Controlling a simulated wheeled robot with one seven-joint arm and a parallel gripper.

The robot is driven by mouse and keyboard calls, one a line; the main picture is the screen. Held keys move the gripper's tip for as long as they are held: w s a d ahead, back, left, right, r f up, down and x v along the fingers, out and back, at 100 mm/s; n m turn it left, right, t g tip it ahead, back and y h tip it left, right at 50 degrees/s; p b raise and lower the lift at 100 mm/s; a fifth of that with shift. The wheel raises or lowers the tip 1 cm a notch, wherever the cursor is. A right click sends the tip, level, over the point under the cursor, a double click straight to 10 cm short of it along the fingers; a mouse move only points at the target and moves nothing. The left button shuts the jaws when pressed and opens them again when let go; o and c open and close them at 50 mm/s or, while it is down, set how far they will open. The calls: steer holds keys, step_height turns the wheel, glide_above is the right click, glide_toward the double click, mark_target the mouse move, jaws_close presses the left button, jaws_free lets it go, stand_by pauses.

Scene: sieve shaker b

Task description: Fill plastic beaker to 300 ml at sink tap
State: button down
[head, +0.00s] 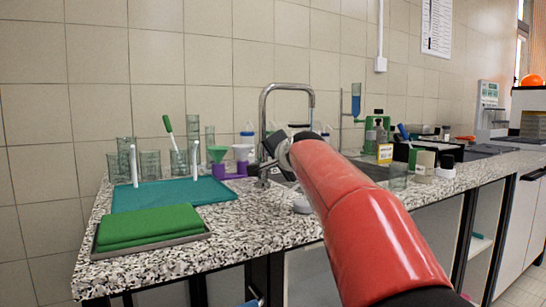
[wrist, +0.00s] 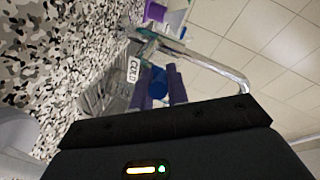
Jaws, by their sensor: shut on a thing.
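The chrome sink tap (head: 287,87) arches up behind the counter, left of my red arm; its spout also shows in the wrist view (wrist: 215,66). My gripper (wrist: 161,84) is at the tap's base, its two dark fingers closed around a blue knob (wrist: 158,76). A white label reading COLD (wrist: 134,70) is beside the knob. In the head view my gripper (head: 271,148) is small and partly hidden by my arm. A clear beaker (head: 398,176) stands on the counter right of my arm. I cannot tell whether it is the plastic one.
A purple stand (head: 228,171) is left of the tap. Bottles and boxes (head: 424,160) crowd the right. My arm hides part of the sink.

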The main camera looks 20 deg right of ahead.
steer(key=c, duration=1.4)
jaws_free()
steer(key=shift+o, duration=0.2)
steer(key=shift+s, duration=0.1)
steer(key=b+v, duration=0.1)
steer(key=v, duration=0.6)
steer(key=shift+s, duration=0.3)
